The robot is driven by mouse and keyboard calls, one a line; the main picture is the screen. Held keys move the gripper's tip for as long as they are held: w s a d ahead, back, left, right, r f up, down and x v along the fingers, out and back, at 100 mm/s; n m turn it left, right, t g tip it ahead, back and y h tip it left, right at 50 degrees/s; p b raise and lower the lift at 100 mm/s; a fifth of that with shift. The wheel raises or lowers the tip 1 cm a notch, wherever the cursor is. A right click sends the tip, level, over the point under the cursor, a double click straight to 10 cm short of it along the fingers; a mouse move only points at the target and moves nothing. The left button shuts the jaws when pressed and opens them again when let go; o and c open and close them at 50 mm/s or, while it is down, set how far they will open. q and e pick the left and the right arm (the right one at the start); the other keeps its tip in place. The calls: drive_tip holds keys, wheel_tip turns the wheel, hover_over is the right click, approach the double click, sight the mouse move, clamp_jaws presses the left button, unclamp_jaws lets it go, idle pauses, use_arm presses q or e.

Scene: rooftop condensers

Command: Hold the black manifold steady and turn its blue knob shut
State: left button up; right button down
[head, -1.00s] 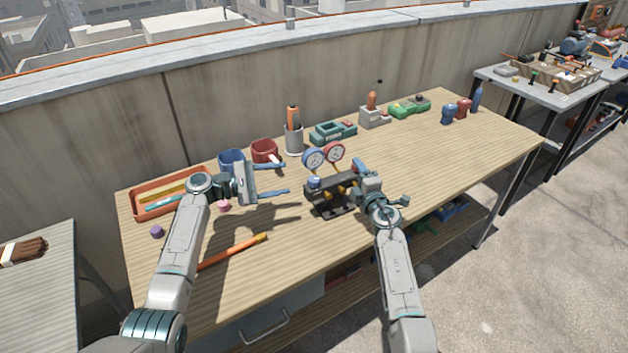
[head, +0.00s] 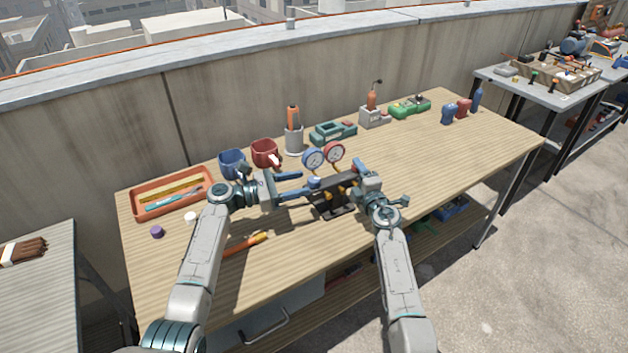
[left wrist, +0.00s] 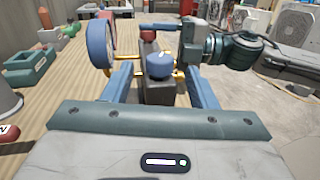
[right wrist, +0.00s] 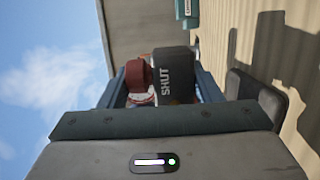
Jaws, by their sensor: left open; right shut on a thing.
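The black manifold (head: 337,203) stands upright on the bench, with a blue and a red gauge above it. Its blue knob (head: 314,183) is on its left end and shows in the left wrist view (left wrist: 160,66). My left gripper (head: 303,185) is open, its fingers on either side of the knob end, with a gap to the knob. My right gripper (head: 357,182) is shut on the manifold's right end. The right wrist view shows the black body (right wrist: 176,72) marked SHUT and a red knob (right wrist: 138,78) between its fingers.
An orange tray (head: 140,212), a blue mug (head: 232,160), a red mug (head: 265,152) and a grey cup (head: 293,140) stand behind and left. An orange pencil-like tool (head: 245,245) lies in front. The bench's right side is mostly clear.

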sight(314, 178)
use_arm(q)
drive_tip(key=x, duration=0.5)
drive_tip(key=c, duration=1)
